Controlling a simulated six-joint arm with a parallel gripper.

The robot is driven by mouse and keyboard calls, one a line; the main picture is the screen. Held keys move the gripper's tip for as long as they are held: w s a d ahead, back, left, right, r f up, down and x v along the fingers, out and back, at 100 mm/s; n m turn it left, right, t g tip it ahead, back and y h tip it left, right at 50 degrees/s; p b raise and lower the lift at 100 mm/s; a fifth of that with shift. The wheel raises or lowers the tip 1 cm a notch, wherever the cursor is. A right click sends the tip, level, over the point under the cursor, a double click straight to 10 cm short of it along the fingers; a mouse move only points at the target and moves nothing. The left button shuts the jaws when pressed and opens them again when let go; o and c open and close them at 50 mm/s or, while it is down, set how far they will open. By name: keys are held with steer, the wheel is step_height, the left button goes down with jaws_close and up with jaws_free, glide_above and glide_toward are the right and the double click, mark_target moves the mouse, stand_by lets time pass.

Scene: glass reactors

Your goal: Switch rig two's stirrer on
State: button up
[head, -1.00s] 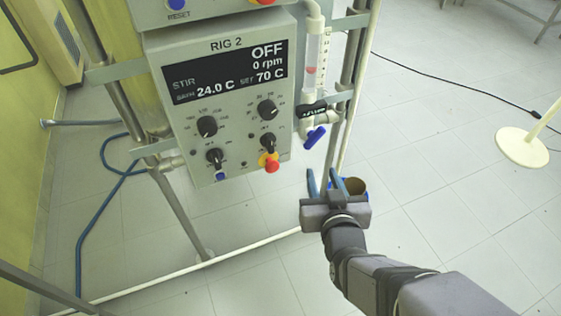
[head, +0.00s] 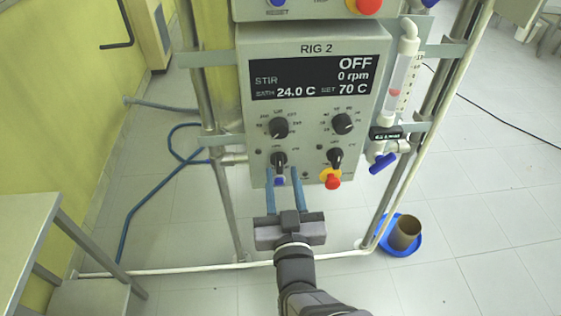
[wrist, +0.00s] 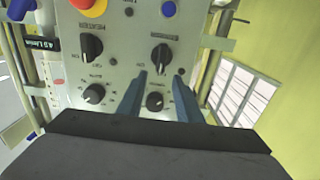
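Rig two's grey control panel (head: 312,48) is labelled RIG 2. Its display (head: 320,78) reads STIR OFF, 0 rpm, bath 24.0 C, set 70 C. The lower left black knob (head: 279,160) has its label too small to read; it also shows in the wrist view (wrist: 162,55). The lower right knob (head: 335,157) is marked HEATER in the wrist view (wrist: 91,47). Two dials sit above, left (head: 280,128) and right (head: 343,123). My gripper (head: 283,172) is open and empty, its fingertips at the lower left knob; contact cannot be told.
A red button on yellow (head: 333,181) and a blue button (head: 280,181) sit on the panel's lower edge. A blue valve handle (head: 383,163) is at the right. Metal posts flank the panel. A beige cup (head: 405,232) stands in a blue dish on the floor.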

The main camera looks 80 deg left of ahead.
mark_target(280, 160)
steer(key=shift+a+p, duration=0.4)
steer(key=shift+a, duration=2)
steer(key=shift+c, duration=0.6)
